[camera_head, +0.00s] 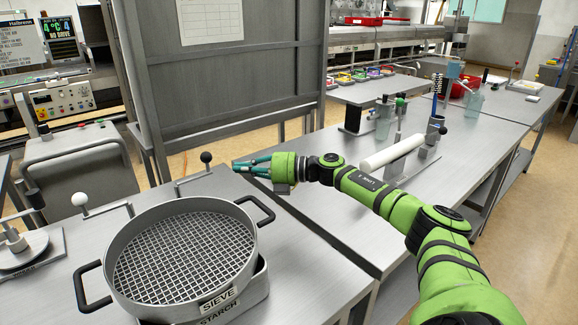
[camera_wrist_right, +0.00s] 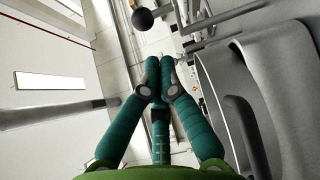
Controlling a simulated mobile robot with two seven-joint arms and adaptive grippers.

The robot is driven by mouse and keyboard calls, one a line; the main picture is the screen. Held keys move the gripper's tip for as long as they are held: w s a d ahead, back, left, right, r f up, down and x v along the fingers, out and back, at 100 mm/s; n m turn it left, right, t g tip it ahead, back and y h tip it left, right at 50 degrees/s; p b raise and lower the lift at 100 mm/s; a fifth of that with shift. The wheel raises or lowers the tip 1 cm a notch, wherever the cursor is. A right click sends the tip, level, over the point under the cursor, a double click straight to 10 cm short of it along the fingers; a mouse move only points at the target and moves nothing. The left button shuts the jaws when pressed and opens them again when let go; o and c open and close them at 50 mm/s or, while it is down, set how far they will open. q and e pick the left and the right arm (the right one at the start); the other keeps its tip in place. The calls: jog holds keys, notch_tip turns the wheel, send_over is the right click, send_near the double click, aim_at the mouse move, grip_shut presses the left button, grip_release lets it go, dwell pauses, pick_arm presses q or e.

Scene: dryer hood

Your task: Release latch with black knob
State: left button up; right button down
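The latch with the black knob (camera_head: 206,157) stands at the back edge of the sieve table, a bent metal rod with a round black ball on top. The black knob also shows in the right wrist view (camera_wrist_right: 142,19), beyond the fingertips and slightly left. My right gripper (camera_head: 238,165) is just right of the knob in the head view, apart from it and pointing left. In the right wrist view its teal fingers (camera_wrist_right: 159,67) meet at the tips with nothing between them. My left gripper is in neither view.
A round sieve (camera_head: 185,255) with black side handles fills much of the near table. A white-knobbed lever (camera_head: 80,199) stands left of the black one. A grey panel (camera_head: 235,70) rises behind. A white roller (camera_head: 392,153) lies on the right-hand table.

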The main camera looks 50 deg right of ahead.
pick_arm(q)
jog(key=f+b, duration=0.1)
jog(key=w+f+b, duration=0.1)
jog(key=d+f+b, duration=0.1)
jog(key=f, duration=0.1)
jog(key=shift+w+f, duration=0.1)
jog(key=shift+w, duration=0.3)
pick_arm(e)
jog(key=s+d, duration=0.4)
jog(key=d, duration=0.7)
jog(key=shift+s+d+r, duration=0.15)
jog(key=shift+d+r, duration=0.05)
jog(key=shift+r, duration=0.2)
jog(key=shift+f, duration=0.1)
